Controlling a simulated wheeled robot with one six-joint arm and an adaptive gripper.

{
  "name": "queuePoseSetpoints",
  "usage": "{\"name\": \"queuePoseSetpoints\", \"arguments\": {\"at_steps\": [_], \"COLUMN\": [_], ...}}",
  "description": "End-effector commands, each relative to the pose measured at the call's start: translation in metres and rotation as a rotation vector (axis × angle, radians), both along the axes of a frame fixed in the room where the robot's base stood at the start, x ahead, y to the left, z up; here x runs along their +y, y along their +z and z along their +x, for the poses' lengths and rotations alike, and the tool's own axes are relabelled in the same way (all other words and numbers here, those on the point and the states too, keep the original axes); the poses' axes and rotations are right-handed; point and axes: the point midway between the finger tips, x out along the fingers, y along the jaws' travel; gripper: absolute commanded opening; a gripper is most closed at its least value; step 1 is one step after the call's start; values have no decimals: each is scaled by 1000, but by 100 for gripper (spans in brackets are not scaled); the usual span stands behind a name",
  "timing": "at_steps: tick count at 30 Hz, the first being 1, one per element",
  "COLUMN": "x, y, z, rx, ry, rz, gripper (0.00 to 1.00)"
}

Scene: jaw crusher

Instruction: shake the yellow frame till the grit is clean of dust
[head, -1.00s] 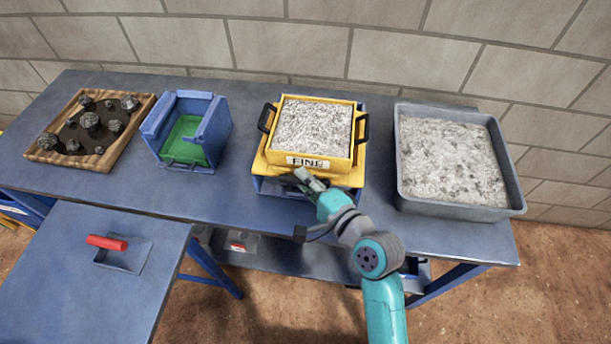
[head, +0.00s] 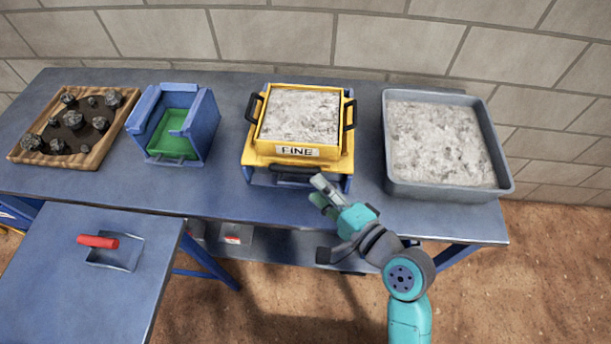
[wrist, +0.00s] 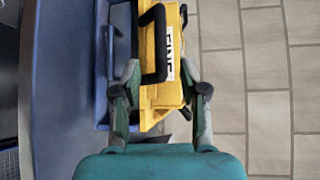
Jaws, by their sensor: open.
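The yellow frame (head: 297,153), labelled FINE, sits on a blue stand on the bench. Pale grey grit (head: 300,116) fills it, and light patches show on top. It has black handles at both sides and a black front handle (head: 296,173). My gripper (head: 321,190) is in front of the frame, right of the front handle, and holds nothing. In the wrist view the open fingers (wrist: 160,72) spread to either side of the frame's front, with the black handle (wrist: 153,45) ahead between them. Contact cannot be told.
A grey tray of grit (head: 445,188) stands at the right. A blue box with a green floor (head: 178,135) stands left of the frame, and a wooden tray of rocks (head: 98,153) lies at far left. A red-handled scoop (head: 100,241) lies on the near table.

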Motion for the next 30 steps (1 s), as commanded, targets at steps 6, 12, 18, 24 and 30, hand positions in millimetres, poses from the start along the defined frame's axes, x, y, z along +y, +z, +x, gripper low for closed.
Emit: {"name": "queuePoseSetpoints", "arguments": {"at_steps": [6,12,18,24,30], "x": [-19,-23,-23,-22,-24], "y": [3,5,5,3,2], "z": [-19,-24,-24,-15,10], "rx": [1,0,0,39,195], "ry": [-2,1,1,33,176], "rz": [0,0,0,25,109], "gripper": [43,43,43,43,43]}}
